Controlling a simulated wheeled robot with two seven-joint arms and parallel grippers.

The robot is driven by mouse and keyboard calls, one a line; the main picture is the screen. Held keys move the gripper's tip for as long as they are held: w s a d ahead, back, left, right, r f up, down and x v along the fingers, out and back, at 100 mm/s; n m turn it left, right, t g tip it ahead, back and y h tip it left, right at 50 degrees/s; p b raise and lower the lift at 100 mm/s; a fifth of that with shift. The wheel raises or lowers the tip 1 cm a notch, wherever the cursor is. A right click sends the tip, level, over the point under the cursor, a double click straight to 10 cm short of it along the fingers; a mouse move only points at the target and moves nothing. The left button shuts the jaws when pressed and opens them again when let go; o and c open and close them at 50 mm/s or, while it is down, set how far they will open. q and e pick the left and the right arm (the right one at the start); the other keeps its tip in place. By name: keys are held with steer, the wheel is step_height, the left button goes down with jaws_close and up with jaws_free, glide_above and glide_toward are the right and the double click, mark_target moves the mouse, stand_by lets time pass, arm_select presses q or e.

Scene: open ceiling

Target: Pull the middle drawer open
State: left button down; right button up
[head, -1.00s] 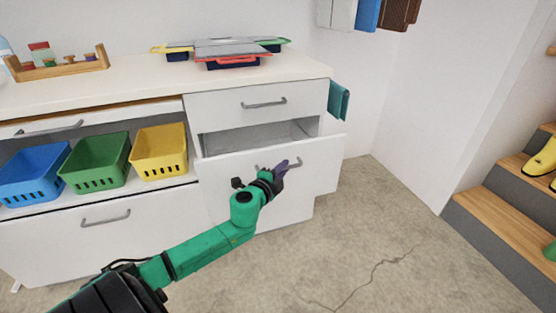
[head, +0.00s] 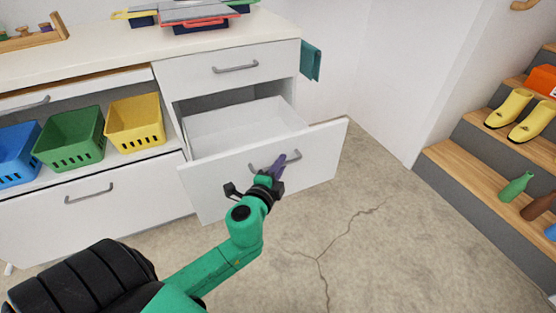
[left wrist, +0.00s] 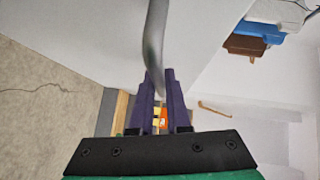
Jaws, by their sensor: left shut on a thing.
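The middle drawer (head: 215,172) stands pulled out from the white cabinet, and its empty white inside (head: 240,125) shows from above. Its curved grey handle (head: 293,156) is on the front panel. My left gripper (head: 278,165), with purple fingers, is at this handle and shut on it. In the left wrist view the handle (left wrist: 155,45) runs down between the two purple fingers (left wrist: 159,95). The exact contact is partly hidden by the fingers. My right gripper is not in view.
A closed top drawer (head: 225,70) is above. Blue, green and yellow baskets (head: 135,122) stand on the shelf to the left. The cracked floor (head: 330,230) in front is clear. Steps (head: 470,150) with yellow boots and bottles are at the right.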

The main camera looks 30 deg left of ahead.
arm_select(q)
steer(key=c, duration=0.9)
jaws_free()
steer(key=b+v, duration=0.2)
steer(key=v, duration=1.2)
steer(key=shift+s+r+b, duration=0.1)
steer(key=shift+s+b, duration=0.15)
steer(key=shift+b, duration=0.05)
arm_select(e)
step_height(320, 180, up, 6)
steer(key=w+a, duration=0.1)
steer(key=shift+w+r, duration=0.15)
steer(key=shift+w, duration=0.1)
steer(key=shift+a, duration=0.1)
